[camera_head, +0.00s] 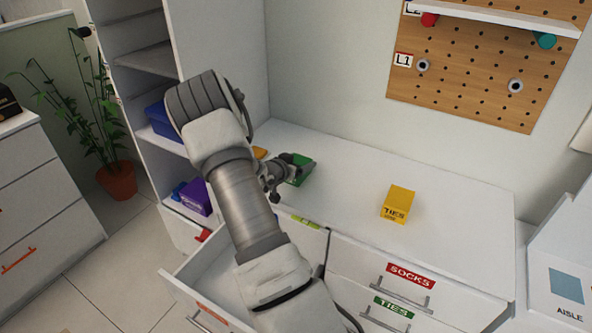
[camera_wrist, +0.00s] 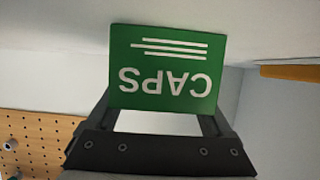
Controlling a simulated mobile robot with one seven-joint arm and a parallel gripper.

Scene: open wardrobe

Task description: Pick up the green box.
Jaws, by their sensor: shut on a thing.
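The green box (camera_head: 301,170) is on the white counter top, left of the middle, in the head view. In the wrist view the green box (camera_wrist: 165,68) fills the space between the fingers, its white "CAPS" label upside down. My gripper (camera_head: 283,174) is at the box's left side in the head view, partly hidden behind my arm. In the wrist view my gripper (camera_wrist: 160,115) has a finger on each side of the box and is shut on it. I cannot tell whether the box still touches the counter.
A yellow "TIES" box (camera_head: 398,204) stands on the counter to the right. An orange item (camera_head: 260,153) lies close behind my gripper. An open drawer (camera_head: 190,277) juts out under my arm. A pegboard (camera_head: 480,70) hangs on the wall. The counter's middle is clear.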

